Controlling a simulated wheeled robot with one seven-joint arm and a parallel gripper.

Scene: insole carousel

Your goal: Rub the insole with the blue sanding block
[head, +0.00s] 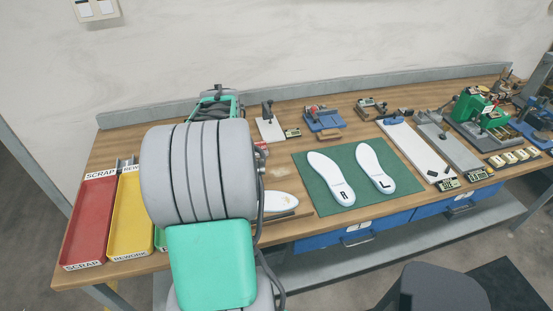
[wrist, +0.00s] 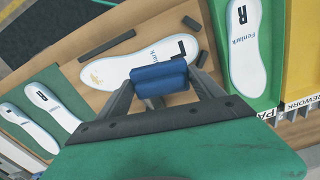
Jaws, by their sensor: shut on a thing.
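My gripper (wrist: 162,90) is shut on the blue sanding block (wrist: 158,77) in the wrist view. A white insole (wrist: 124,69) lies on a wooden surface below the block, with "Fenlark" lettering, a black letter partly covered, and a gold-brown mark near its left end. The block overlaps the insole's near edge in the picture; I cannot tell whether they touch. Part of this insole (head: 283,200) also shows in the head view beside my arm, which hides the block and my gripper there.
Dark strips (wrist: 107,46) lie around the insole. Two insoles marked R (head: 328,174) and L (head: 374,165) lie on a green mat (head: 310,197). A red scrap tray (head: 90,220) and a yellow rework tray (head: 129,215) stand left. A green tray (wrist: 269,15) holds another insole (wrist: 244,50).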

